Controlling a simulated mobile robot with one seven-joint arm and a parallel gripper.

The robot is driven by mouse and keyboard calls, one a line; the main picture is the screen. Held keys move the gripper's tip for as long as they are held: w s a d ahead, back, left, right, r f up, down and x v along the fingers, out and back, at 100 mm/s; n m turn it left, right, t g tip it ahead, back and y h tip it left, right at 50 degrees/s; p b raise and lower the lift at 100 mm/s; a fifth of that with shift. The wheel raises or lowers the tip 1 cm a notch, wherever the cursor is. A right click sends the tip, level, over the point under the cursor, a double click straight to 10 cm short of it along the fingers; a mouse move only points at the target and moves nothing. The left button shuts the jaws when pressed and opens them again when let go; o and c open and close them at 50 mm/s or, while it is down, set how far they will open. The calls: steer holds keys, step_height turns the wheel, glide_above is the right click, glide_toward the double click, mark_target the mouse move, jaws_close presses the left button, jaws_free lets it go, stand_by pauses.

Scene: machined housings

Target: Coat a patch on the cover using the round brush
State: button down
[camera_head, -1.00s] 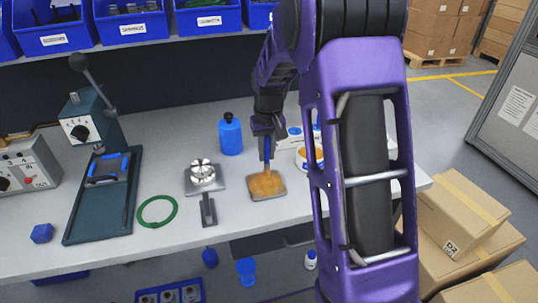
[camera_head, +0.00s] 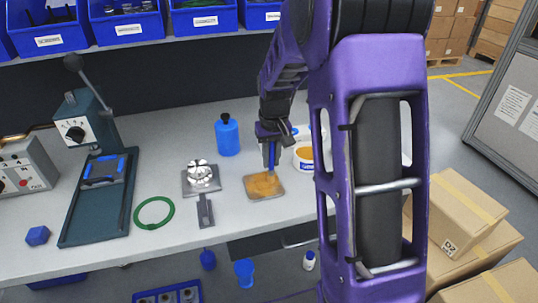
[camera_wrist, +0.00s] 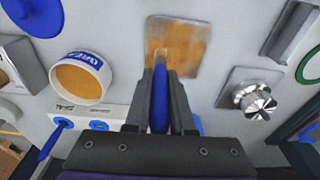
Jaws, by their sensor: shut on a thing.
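The cover (camera_head: 262,188) is a flat square plate on the bench, mostly coated orange-brown with paler edges; it also shows in the wrist view (camera_wrist: 190,50). My gripper (camera_head: 271,150) is shut on the blue handle of the round brush (camera_wrist: 160,95). The brush points down, its tip at the cover's surface near one edge. Whether the bristles press on the plate is hard to tell. A white tub (camera_head: 304,157) of orange stuff stands just right of my gripper; its open top shows in the wrist view (camera_wrist: 80,80).
A blue bottle (camera_head: 227,135) stands behind the cover. A metal fixture (camera_head: 201,178) and a grey flat tool (camera_head: 205,211) lie left of it. A green ring (camera_head: 154,212) and a press (camera_head: 98,195) are further left.

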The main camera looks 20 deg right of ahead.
steer(key=shift+s+b, duration=0.35)
steer(key=shift+s, duration=1.75)
steer(key=shift+w+p, duration=1.05)
steer(key=shift+w, duration=2.9)
steer(key=shift+a+r, duration=0.1)
steer(key=shift+a, duration=0.55)
steer(key=shift+s+b, duration=0.8)
steer(key=shift+s, duration=3.2)
steer(key=shift+a, duration=0.55)
steer(key=shift+w+p, duration=1.05)
steer(key=shift+w, duration=3)
steer(key=shift+a, duration=0.65)
steer(key=shift+s+b, duration=0.55)
steer(key=shift+s, duration=3.45)
steer(key=shift+a, duration=0.6)
steer(key=shift+w+p, duration=0.75)
steer(key=shift+w, duration=3.3)
